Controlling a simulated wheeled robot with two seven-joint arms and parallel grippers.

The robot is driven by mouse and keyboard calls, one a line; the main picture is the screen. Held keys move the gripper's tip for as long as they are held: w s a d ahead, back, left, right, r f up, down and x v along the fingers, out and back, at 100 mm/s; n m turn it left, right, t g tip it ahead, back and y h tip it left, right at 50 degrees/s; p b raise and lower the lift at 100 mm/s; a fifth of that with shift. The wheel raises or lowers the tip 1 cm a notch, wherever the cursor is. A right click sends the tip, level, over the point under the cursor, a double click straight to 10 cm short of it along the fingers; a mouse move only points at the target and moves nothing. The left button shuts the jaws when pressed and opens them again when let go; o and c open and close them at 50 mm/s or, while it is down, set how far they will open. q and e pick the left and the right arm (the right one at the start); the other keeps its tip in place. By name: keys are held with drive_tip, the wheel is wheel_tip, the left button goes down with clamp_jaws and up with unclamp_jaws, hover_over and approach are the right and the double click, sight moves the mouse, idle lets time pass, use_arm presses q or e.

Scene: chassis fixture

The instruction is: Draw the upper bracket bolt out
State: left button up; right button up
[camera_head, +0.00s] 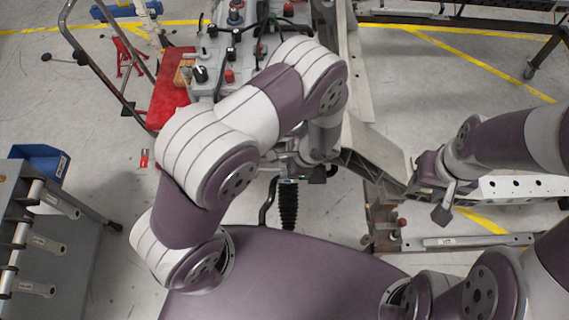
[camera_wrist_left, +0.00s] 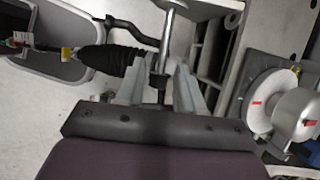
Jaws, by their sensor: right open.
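My left gripper (camera_head: 306,172) is low at the middle of the head view, beside the chassis fixture, mostly covered by my own arm. In the left wrist view its two pale fingers (camera_wrist_left: 166,65) stand on either side of a thin metal shaft (camera_wrist_left: 167,35), with a dark piece (camera_wrist_left: 158,88) between them. I cannot tell whether the fingers press on it, or whether this shaft is the upper bracket bolt. My right gripper (camera_head: 434,202) is open and apart from the left one, at the right near the fixture's frame.
A black ribbed boot (camera_head: 288,205) hangs close beside the left gripper; it also shows in the left wrist view (camera_wrist_left: 106,60). A white hub (camera_wrist_left: 270,100) is at the right there. A grey rack (camera_head: 60,240) and blue bin (camera_head: 38,162) stand left. Open floor lies between.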

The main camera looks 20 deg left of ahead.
use_arm(q)
drive_tip(key=shift+w+a+f, duration=0.2)
drive_tip(key=shift+a+f, duration=0.15)
drive_tip(key=shift+f, duration=0.2)
drive_tip(key=shift+w+a+f, duration=0.2)
drive_tip(key=shift+a+f, duration=0.1)
drive_tip(key=shift+f, duration=0.2)
drive_tip(key=shift+s+d+r, duration=0.1)
drive_tip(key=shift+s+d, duration=0.15)
drive_tip(key=shift+s, duration=0.1)
drive_tip(key=shift+w+a, duration=0.1)
drive_tip(key=shift+w, duration=0.05)
clamp_jaws()
